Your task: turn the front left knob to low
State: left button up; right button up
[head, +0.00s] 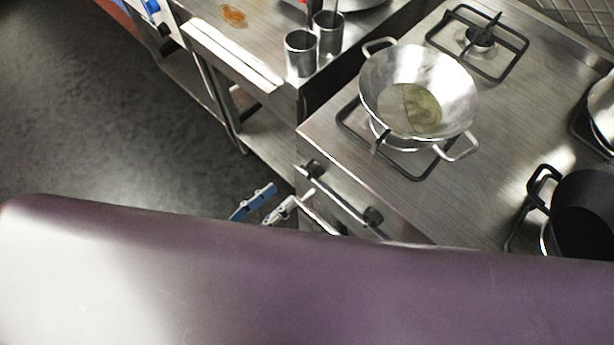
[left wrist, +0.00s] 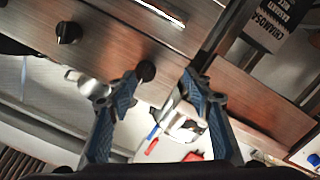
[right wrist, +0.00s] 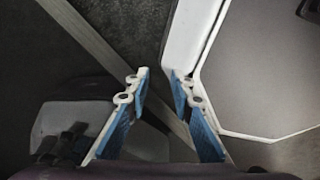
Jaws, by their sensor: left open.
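The front left knob (head: 313,168) is a dark round knob on the stove's front panel, near its left corner. A second dark knob (head: 372,215) sits farther right on that panel. My left gripper (head: 262,203) is open beside the panel, its blue fingers below and left of the front left knob. In the left wrist view, the front left knob (left wrist: 146,70) appears between the open fingertips, close to the left finger; contact cannot be told. The second knob (left wrist: 68,32) is at upper left there. My right gripper (right wrist: 158,75) is open and empty, away from the knobs.
A steel wok (head: 418,92) with yellowish liquid stands on the front left burner. A black pan (head: 585,212) stands at right. A bar handle (head: 340,198) runs below the knobs. Steel cups (head: 301,54) stand on the neighbouring counter. Open floor (head: 90,110) lies left.

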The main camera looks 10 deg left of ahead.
aim_at(313, 172)
pick_arm(q)
jog(key=shift+h, duration=0.5)
jog(key=w+d+r, duration=0.1)
jog(key=d, duration=0.1)
jog(key=w+d+b, duration=0.1)
jog(key=w+d, duration=0.1)
jog(key=w+d+r+b, duration=0.1)
jog(key=w+d, duration=0.1)
jog(key=shift+w+r, duration=0.2)
jog(key=shift+r, duration=0.15)
pick_arm(e)
jog(key=shift+w+a+f, duration=0.2)
jog(key=shift+w+f, duration=0.05)
jog(key=shift+f, duration=0.4)
jog(key=shift+w+a+f, duration=0.2)
jog(key=shift+w+f, duration=0.05)
jog(key=shift+f, duration=0.35)
pick_arm(q)
jog(key=c, duration=1.2)
pick_arm(e)
jog(key=shift+w, duration=0.2)
